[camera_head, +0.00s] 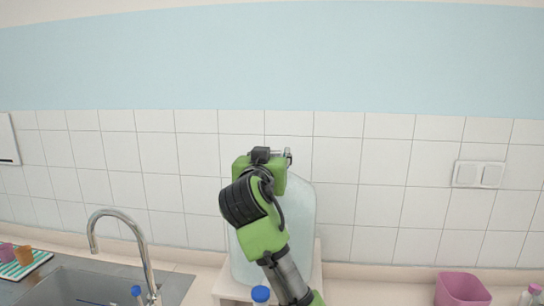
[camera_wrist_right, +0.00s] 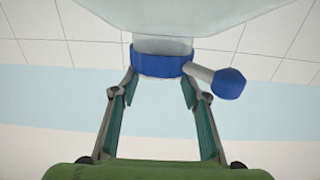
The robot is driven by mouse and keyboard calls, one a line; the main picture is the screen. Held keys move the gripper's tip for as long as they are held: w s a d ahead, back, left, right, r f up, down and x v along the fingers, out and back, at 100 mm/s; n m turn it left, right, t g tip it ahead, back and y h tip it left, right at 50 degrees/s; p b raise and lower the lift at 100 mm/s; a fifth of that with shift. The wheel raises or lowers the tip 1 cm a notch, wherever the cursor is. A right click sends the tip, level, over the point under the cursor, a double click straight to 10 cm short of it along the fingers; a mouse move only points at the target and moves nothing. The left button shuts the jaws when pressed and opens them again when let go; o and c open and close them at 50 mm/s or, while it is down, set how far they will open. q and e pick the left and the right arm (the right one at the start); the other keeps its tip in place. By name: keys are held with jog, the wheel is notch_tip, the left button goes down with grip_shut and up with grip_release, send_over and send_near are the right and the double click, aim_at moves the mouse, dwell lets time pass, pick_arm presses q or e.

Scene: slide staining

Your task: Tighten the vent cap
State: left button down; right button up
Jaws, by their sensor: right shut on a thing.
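A large translucent carboy (camera_head: 302,215) stands on a white stand against the tiled wall. My right arm covers part of it, and its top is hidden behind my right gripper (camera_head: 287,157) in the head view. In the right wrist view the carboy (camera_wrist_right: 190,15) hangs in from the top edge, with a blue cap (camera_wrist_right: 162,64) on its neck. A short white side tube ending in a blue knob (camera_wrist_right: 229,83) sticks out to the right. The fingers of my right gripper (camera_wrist_right: 160,80) are shut on the blue cap, one on each side. My left gripper is out of view.
A sink (camera_head: 80,287) with a curved metal faucet (camera_head: 120,216) is at left. A striped mat (camera_head: 28,266) with small cups lies beside it. A pink bin (camera_head: 462,288) and bottles are at right. A blue-topped item (camera_head: 260,294) is below my arm.

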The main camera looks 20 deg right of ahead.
jog(key=o, duration=1.6)
jog(key=shift+s, duration=0.1)
jog(key=v, duration=1.2)
